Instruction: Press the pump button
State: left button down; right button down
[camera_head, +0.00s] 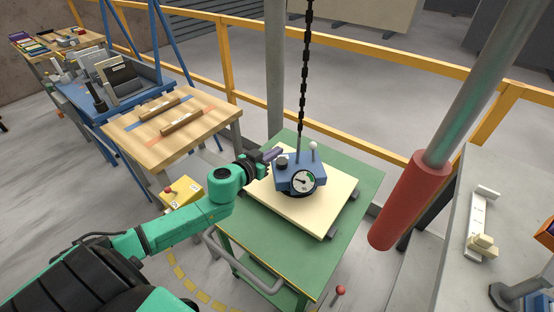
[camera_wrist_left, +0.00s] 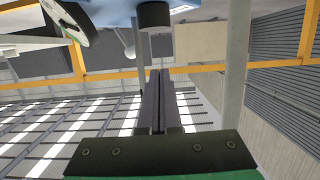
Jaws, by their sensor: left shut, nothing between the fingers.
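A blue vacuum lifter body (camera_head: 300,180) with a round white gauge (camera_head: 303,181) sits on a cream slab (camera_head: 270,203). A black cylindrical button (camera_head: 282,162) stands on its top left, and a white ball knob (camera_head: 314,146) stands on its right. My left gripper (camera_head: 278,153) is shut and empty, its tips close to the black button; I cannot tell from the head view whether they touch. In the left wrist view the shut fingers (camera_wrist_left: 158,75) point toward the black button (camera_wrist_left: 154,16), with a visible gap. The gauge (camera_wrist_left: 75,22) is at upper left. My right gripper is not in view.
The slab lies on a green table (camera_head: 350,175). A dark chain (camera_head: 304,80) rises from the lifter. A red padded post (camera_head: 410,200) stands to the right. A wooden bench (camera_head: 200,105) and a yellow box (camera_head: 182,194) are at left. A yellow rail (camera_head: 380,62) runs behind.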

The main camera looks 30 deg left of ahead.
aim_at(277, 170)
pick_arm(q)
jog(key=shift+w+d+f+b, duration=0.15)
jog(key=shift+f+b, duration=0.1)
jog(key=shift+f, duration=0.45)
jog(key=shift+w+a+f+b, duration=0.15)
jog(key=shift+f+b, duration=0.15)
jog(key=shift+f, duration=0.4)
jog(key=shift+w+d+f+b, duration=0.15)
jog(key=shift+f+b, duration=0.1)
jog(key=shift+f, duration=0.45)
jog(key=shift+f, duration=0.1)
